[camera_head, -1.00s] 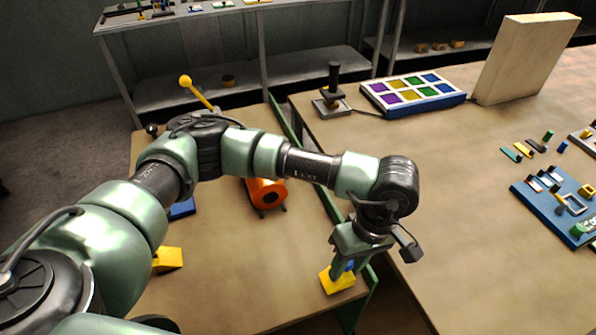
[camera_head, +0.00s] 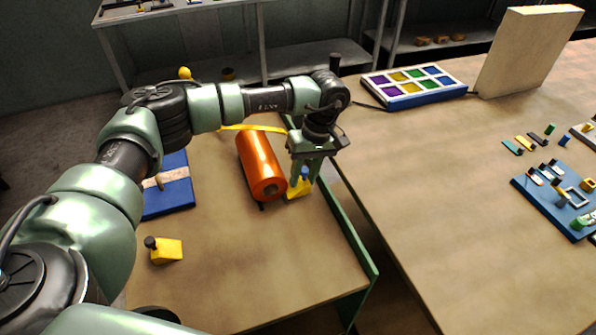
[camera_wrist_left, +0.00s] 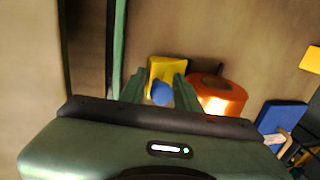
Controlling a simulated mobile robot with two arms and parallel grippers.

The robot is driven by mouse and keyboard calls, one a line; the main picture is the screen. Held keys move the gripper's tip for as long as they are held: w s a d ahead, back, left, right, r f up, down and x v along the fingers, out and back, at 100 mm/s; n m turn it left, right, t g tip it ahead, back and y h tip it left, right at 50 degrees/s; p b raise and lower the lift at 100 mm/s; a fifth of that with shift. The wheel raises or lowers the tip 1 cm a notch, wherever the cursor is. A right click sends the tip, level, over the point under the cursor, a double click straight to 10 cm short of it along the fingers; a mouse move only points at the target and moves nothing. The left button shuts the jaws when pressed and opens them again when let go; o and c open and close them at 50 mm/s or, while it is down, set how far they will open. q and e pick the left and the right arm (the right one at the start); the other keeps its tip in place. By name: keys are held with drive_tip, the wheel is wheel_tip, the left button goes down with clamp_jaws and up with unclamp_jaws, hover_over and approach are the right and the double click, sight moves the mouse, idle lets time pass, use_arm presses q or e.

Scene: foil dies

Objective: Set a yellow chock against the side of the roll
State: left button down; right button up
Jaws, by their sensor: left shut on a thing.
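The orange roll (camera_head: 258,160) lies on the brown table, its round end facing the front. My left gripper (camera_head: 304,180) is shut on the blue knob of a yellow chock (camera_head: 298,190), just right of the roll's near end. In the left wrist view the chock (camera_wrist_left: 166,70) sits between the fingers (camera_wrist_left: 160,90), close beside the roll (camera_wrist_left: 219,95); I cannot tell whether they touch. A second yellow chock (camera_head: 166,250) with a dark knob stands at the left front of the table. My right gripper is not in view.
A blue board (camera_head: 168,195) with a pale band lies left of the roll. A green rail (camera_head: 350,240) edges the table's right side. A larger table with a colour-square tray (camera_head: 416,88) stands to the right. The table's front middle is clear.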

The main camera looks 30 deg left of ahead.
use_arm(q)
drive_tip(key=shift+w+a, duration=0.3)
drive_tip(key=shift+a, duration=0.05)
drive_tip(key=shift+w+a+f+b, duration=0.3)
drive_tip(key=shift+w+a+b, duration=0.2)
drive_tip(key=shift+a, duration=0.05)
drive_tip(key=shift+w+a+f+b, duration=0.3)
drive_tip(key=shift+w+a+b, duration=0.15)
drive_tip(key=shift+a+b, duration=0.1)
drive_tip(key=shift+f, duration=0.15)
drive_tip(key=c, duration=1.3)
unclamp_jaws()
drive_tip(key=shift+o, duration=0.2)
drive_tip(key=b+v, duration=0.2)
drive_tip(key=v, duration=1)
